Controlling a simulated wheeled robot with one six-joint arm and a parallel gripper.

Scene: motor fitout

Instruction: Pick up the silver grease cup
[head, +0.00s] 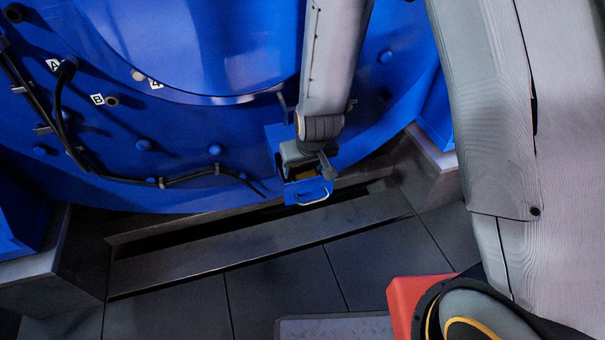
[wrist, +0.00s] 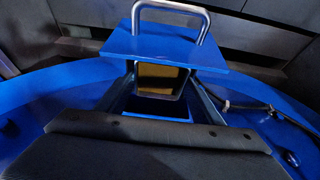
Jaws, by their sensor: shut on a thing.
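The silver grease cup (wrist: 160,80) shows in the wrist view as a small squarish, silver-rimmed vessel with a yellow-brown inside. It sits between the two fingers of my gripper (head: 308,168), which are shut on it. In the head view, only a small yellowish patch shows under the gripper, and the gripper hides most of the cup. The cup is at the opening of a blue drawer (head: 306,191) with a silver handle (head: 313,202). The drawer's blue front plate also shows in the wrist view (wrist: 165,51). Whether the cup touches the drawer floor cannot be told.
The drawer projects from a large blue motor housing (head: 200,130). A black cable (head: 110,178) runs along its lower left, near labels A and B. A dark slot with a metal lip (head: 260,238) lies below. A red object (head: 402,300) stands lower right.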

